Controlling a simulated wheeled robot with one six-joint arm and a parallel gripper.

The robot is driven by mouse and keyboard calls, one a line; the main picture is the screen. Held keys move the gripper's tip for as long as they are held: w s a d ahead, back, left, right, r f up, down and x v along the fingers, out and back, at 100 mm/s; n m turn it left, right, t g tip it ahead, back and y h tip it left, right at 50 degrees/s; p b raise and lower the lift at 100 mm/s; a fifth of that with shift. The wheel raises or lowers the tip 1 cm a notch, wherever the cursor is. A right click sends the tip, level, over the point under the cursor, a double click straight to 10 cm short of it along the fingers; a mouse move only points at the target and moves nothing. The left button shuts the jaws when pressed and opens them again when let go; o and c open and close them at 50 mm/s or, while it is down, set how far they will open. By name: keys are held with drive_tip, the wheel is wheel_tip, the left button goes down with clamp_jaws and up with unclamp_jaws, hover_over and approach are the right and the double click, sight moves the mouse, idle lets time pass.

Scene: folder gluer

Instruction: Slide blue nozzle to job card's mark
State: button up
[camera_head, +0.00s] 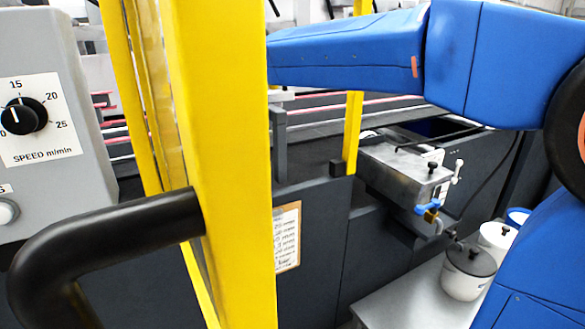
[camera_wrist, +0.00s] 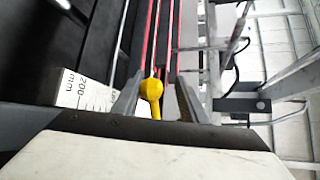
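No blue nozzle can be made out in either view. In the wrist view a yellow ball-shaped knob (camera_wrist: 151,89) on a yellow stem shows between the two fingers of my gripper (camera_wrist: 160,76). The fingers stand apart; the knob is nearer the left finger, with a gap to the right one. A white scale marked 200 mm (camera_wrist: 85,92) lies left of the fingers. In the head view my gripper is hidden behind the yellow post. The job card (camera_head: 288,237) hangs on the dark machine side, partly covered by that post; its small writing is not readable.
The yellow post (camera_head: 222,150) and black handle (camera_head: 110,240) stand close in front. A grey panel with a speed dial (camera_head: 23,116) is at the left. A metal box (camera_head: 400,170) with a blue valve, and a lidded pot (camera_head: 466,275) on a bench, are at the right.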

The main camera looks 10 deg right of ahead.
drive_tip(key=s+d+r+t, duration=0.1)
drive_tip(key=s+d+r, duration=0.2)
drive_tip(key=s+d, duration=0.3)
drive_tip(key=s+d+r, duration=0.2)
drive_tip(key=s+d, duration=0.2)
drive_tip(key=d, duration=0.4)
drive_tip(key=s+d+f+n+h, duration=0.2)
drive_tip(key=d+f, duration=0.4)
drive_tip(key=f, duration=0.3)
drive_tip(key=s+d+f+n+g+h, duration=0.1)
drive_tip(key=s+d+f+h, duration=0.3)
drive_tip(key=f, duration=0.6)
drive_tip(key=shift+s+d+n, duration=0.7)
drive_tip(key=shift+s+d, duration=0.3)
drive_tip(key=shift+d, duration=0.25)
